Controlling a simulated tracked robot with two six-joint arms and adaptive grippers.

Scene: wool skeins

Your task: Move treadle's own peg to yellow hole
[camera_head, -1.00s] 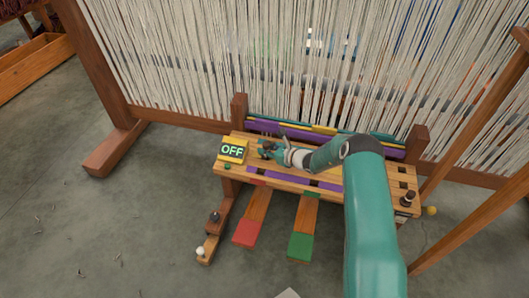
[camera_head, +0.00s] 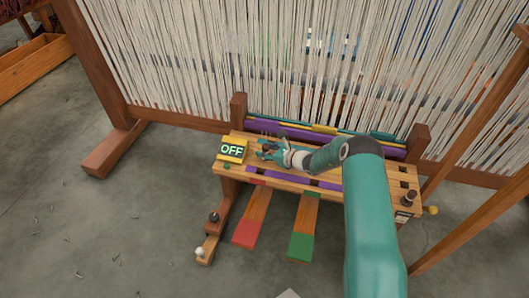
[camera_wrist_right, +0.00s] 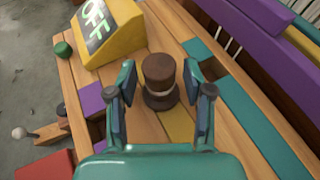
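A dark brown peg (camera_wrist_right: 159,78) with a rounded top stands upright on the wooden bench (camera_head: 345,187). A yellow patch (camera_wrist_right: 178,124) shows just in front of it in the right wrist view; whether it is a hole is unclear. My right gripper (camera_wrist_right: 163,80) is open, with one finger on each side of the peg and visible gaps. In the head view the right gripper (camera_head: 268,151) is over the bench's left part and the peg there is hard to make out. My left gripper is not in view. A red treadle (camera_head: 245,234) and a green treadle (camera_head: 301,247) hang in front.
A yellow box with an OFF display (camera_head: 232,150) stands close left of the right gripper. A green knob (camera_wrist_right: 62,48) is beside it. Another dark peg (camera_head: 409,197) stands at the bench's right end. White warp threads (camera_head: 260,60) rise behind.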

